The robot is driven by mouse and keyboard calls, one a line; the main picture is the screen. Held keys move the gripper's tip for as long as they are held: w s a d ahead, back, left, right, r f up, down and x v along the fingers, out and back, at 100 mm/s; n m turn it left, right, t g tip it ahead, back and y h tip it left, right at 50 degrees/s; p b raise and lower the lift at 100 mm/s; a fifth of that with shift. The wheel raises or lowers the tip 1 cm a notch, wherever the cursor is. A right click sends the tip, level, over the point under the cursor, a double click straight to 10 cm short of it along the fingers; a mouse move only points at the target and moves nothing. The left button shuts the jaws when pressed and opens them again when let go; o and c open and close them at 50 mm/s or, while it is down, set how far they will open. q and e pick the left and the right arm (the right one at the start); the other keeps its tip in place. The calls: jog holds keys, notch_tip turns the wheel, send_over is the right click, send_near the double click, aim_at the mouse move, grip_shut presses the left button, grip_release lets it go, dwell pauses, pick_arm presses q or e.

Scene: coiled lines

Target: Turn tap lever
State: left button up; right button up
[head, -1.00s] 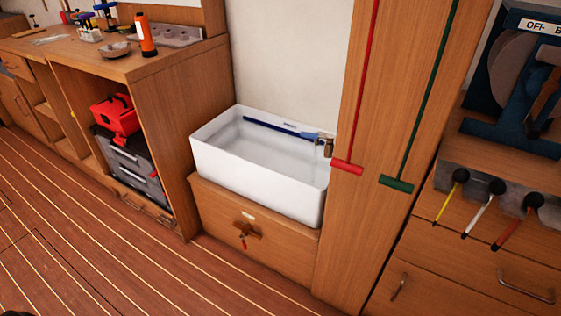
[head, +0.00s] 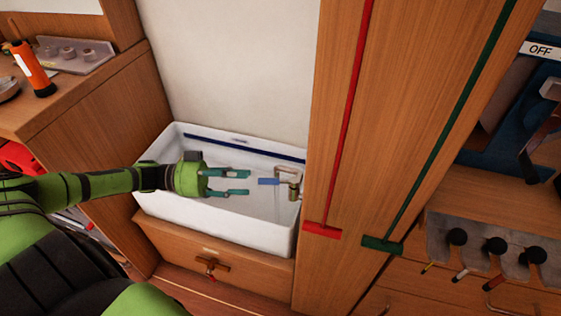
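The tap (head: 291,178) is a brassy, bent fitting at the right end of the white sink (head: 180,212). A short blue lever (head: 268,181) sticks out from the tap to the left, over the basin. My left gripper (head: 248,182) reaches in from the left above the basin. Its two teal fingers are spread, with a gap between them, and point right toward the lever. The fingertips are a short way left of the lever and appear apart from it, with nothing between them. My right gripper is not in view.
A wooden cabinet panel with a red bar (head: 350,130) and a green bar (head: 440,130) stands right of the sink. Black-knobbed tools (head: 495,245) hang further right. A dark blue strip runs along the sink's back.

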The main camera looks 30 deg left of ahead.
aim_at(268, 179)
pick_arm(q)
jog(key=x, duration=0.7)
jog(key=shift+s+d+r, duration=0.1)
jog(key=shift+s, duration=0.1)
grip_shut()
